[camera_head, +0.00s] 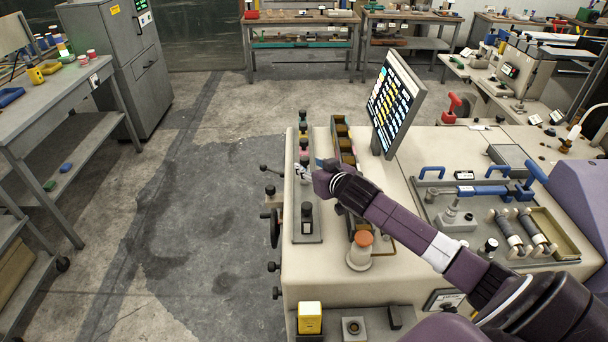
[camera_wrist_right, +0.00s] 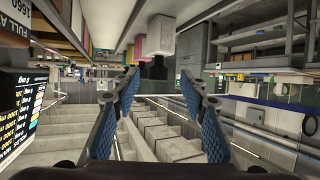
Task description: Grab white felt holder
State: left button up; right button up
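My right gripper (camera_head: 312,170) is above the left part of the cream machine top, close to a row of small upright holders. In the right wrist view, its two blue-padded fingers (camera_wrist_right: 160,78) are apart with nothing held between them. A white block with a dark knob end (camera_wrist_right: 158,38), likely the white felt holder, shows just beyond the fingertips and does not touch them clearly. In the head view the gripper partly covers the row, so I cannot surely pick out the white holder. A pink holder (camera_head: 304,142) stands farther back. My left gripper is out of view.
A compartment tray (camera_head: 345,145) lies right of the row, and a tilted screen (camera_head: 396,103) stands behind it. An orange-topped white pot (camera_head: 360,252) is near my forearm. A dark-topped holder (camera_head: 307,220) stands in front.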

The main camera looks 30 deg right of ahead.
aim_at(307, 163)
jog(key=shift+w, duration=0.35)
jog(key=p+x, duration=0.1)
jog(key=x, duration=0.3)
jog(key=shift+s+d, duration=0.1)
jog(key=shift+d, duration=0.1)
jog(key=shift+w+f, duration=0.35)
jog(key=shift+w, duration=0.1)
grip_shut()
